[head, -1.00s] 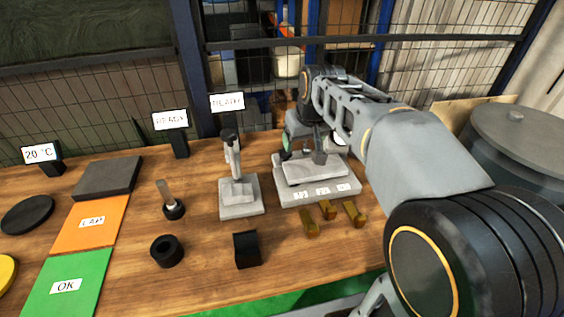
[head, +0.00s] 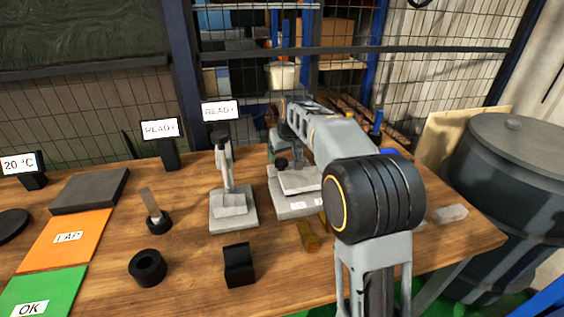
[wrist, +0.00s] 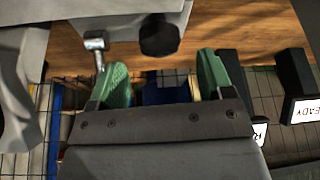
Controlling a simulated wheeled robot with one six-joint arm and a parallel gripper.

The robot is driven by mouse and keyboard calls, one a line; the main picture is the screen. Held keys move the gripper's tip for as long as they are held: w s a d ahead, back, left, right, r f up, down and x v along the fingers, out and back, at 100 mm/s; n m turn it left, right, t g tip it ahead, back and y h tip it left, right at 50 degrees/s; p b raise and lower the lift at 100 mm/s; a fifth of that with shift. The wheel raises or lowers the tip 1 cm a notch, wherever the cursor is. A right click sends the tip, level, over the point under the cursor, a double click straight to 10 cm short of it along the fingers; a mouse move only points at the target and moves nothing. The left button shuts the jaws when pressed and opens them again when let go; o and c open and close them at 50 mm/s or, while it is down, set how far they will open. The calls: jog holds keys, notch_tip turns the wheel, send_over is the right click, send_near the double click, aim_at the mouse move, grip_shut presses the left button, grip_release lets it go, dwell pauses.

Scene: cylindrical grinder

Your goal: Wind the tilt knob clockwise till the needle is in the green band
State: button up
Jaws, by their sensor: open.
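The black tilt knob (wrist: 158,36) is on the grey fixture (wrist: 125,12) at the top of the wrist view. In the head view a small black knob (head: 282,163) shows on the left of the fixture, which also shows here (head: 300,206), partly behind my arm. My gripper (wrist: 162,63) has green fingers spread apart, with nothing between them. The knob lies just beyond the fingertips, roughly between their lines; contact is not visible. No needle or green band can be made out in either view.
A grey stand (head: 233,211) is left of the fixture, with a black block (head: 238,265) in front. A brass piece (head: 308,238) lies before the fixture. Wire mesh (head: 420,75) stands behind the bench, and a grey drum (head: 515,190) is at right.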

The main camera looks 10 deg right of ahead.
aim_at(281, 160)
jog(key=shift+x, duration=1.9)
jog(key=shift+c, duration=0.3)
jog(key=c, duration=0.9)
jog(key=shift+r+m+h+p, duration=0.15)
jog(key=shift+m+h+p, duration=0.25)
jog(key=shift+m, duration=0.4)
jog(key=shift+m+h+p, duration=0.5)
jog(key=shift+m+p, duration=0.1)
jog(key=shift+m, duration=1)
jog(key=o, duration=1)
jog(key=shift+c, duration=0.2)
jog(key=shift+a, duration=0.1)
